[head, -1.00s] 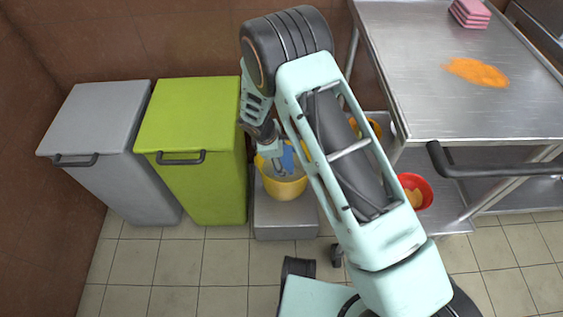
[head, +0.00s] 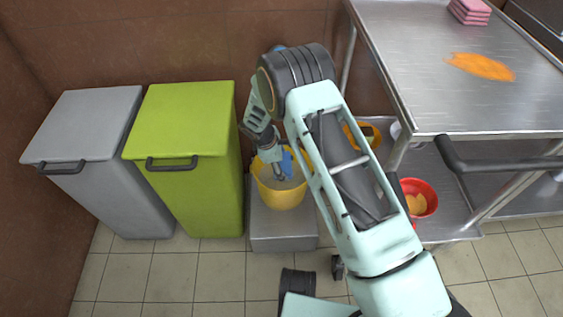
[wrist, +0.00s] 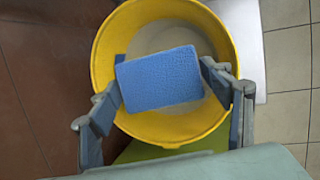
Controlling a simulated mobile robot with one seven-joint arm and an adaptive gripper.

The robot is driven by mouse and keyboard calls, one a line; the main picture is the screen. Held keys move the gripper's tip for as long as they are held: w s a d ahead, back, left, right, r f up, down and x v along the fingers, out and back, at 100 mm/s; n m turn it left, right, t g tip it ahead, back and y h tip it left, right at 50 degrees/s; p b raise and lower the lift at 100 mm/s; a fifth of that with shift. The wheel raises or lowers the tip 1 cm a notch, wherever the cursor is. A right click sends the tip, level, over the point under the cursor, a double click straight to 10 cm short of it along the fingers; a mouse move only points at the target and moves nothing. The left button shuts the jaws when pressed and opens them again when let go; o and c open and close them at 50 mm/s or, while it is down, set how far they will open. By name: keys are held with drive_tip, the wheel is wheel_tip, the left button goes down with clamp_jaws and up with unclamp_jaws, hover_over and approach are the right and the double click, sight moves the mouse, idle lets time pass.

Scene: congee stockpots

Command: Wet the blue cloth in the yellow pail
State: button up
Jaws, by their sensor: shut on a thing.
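The yellow pail (head: 283,200) stands on a low grey metal platform beside the green bin, with greyish liquid in it. It fills much of the wrist view (wrist: 108,47). My gripper (head: 282,172) points down over the pail's mouth. It is shut on the blue cloth (wrist: 158,78), a flat folded piece held between its two fingers inside the outline of the pail's opening. A little of the cloth also shows in the head view (head: 288,162). I cannot tell whether the cloth touches the liquid.
A green bin (head: 180,122) and a grey bin (head: 85,125) stand left of the pail. A steel table (head: 435,95) at right holds pink cloths (head: 470,11) and an orange spill (head: 481,67). Its lower shelf holds a red bucket (head: 420,197) and another yellow container (head: 372,136).

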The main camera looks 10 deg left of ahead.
wheel_tip(320, 180, down, 9)
drive_tip(key=shift+s, duration=0.15)
idle(0.6)
drive_tip(key=shift+s+f, duration=0.1)
idle(0.6)
drive_tip(key=shift+w+r, duration=0.2)
drive_tip(key=shift+r, duration=0.05)
idle(0.3)
drive_tip(key=p, duration=0.8)
approach(285, 159)
drive_tip(key=shift+x, duration=2.4)
drive_tip(key=shift+d+r, duration=0.1)
drive_tip(key=shift+r, duration=0.4)
drive_tip(key=shift+s, duration=0.1)
